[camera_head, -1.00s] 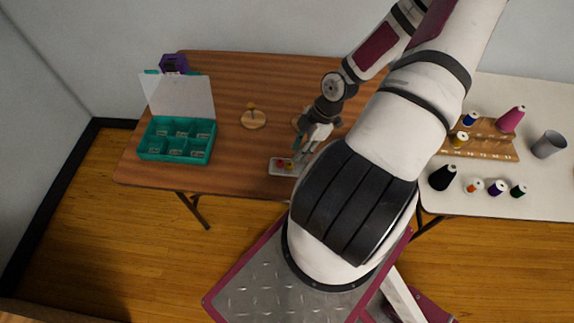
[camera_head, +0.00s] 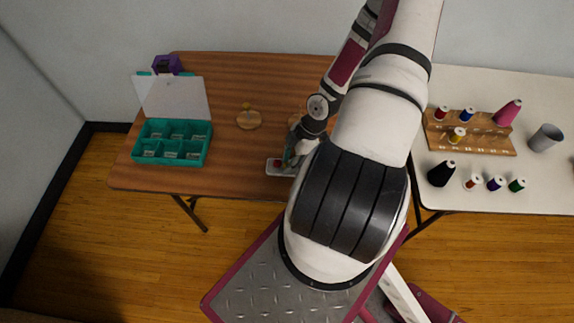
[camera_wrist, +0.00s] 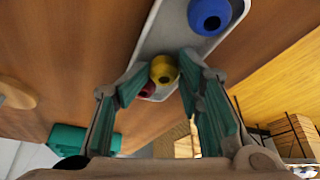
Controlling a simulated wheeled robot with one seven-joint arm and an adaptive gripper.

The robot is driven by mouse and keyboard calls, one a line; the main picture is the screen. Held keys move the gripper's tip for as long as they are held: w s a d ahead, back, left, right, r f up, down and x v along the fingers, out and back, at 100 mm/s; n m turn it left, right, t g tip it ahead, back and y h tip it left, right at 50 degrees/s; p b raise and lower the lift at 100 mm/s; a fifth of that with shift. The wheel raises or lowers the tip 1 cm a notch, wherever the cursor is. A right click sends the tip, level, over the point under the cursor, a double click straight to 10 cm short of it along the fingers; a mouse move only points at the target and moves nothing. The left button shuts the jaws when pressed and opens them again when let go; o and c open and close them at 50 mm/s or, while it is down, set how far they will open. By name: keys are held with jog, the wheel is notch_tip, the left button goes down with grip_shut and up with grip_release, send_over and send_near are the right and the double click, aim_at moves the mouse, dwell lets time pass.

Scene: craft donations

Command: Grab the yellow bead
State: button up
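The yellow bead (camera_wrist: 163,70) lies in a pale, shallow tray (camera_wrist: 160,36) in the wrist view. My gripper (camera_wrist: 166,66) is open, its two green-padded fingertips on either side of the bead, close to it. I cannot tell whether they touch it. In the head view, my gripper (camera_head: 289,161) is low over the tray (camera_head: 270,168) at the table's front edge, and the yellow bead is hidden there by my arm.
A dark red bead (camera_wrist: 147,90) sits right beside the yellow one, and a blue bead (camera_wrist: 210,15) lies further along the tray. A teal sorting box (camera_head: 172,160) stands left on the wooden table (camera_head: 225,85). Thread spools (camera_head: 440,173) stand on the white table at right.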

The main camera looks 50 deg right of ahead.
aim_at(284, 165)
jog(key=shift+s+a+f, duration=0.1)
jog(key=shift+s+f, duration=0.05)
jog(key=shift+c, duration=1.6)
jog(key=shift+c, duration=0.2)
jog(key=shift+d+r, duration=0.2)
jog(key=shift+r, duration=0.8)
jog(key=shift+c, duration=0.2)
jog(key=shift+r, duration=0.95)
jog(key=s+a+p, duration=0.1)
jog(key=s+a, duration=0.2)
jog(key=s, duration=0.4)
jog(key=s+a+r+p, duration=0.1)
jog(key=s+a+p, duration=0.1)
jog(key=s, duration=0.5)
jog(key=shift+s+a+r, duration=0.15)
jog(key=shift+s+a, duration=0.1)
jog(key=shift+a, duration=0.55)
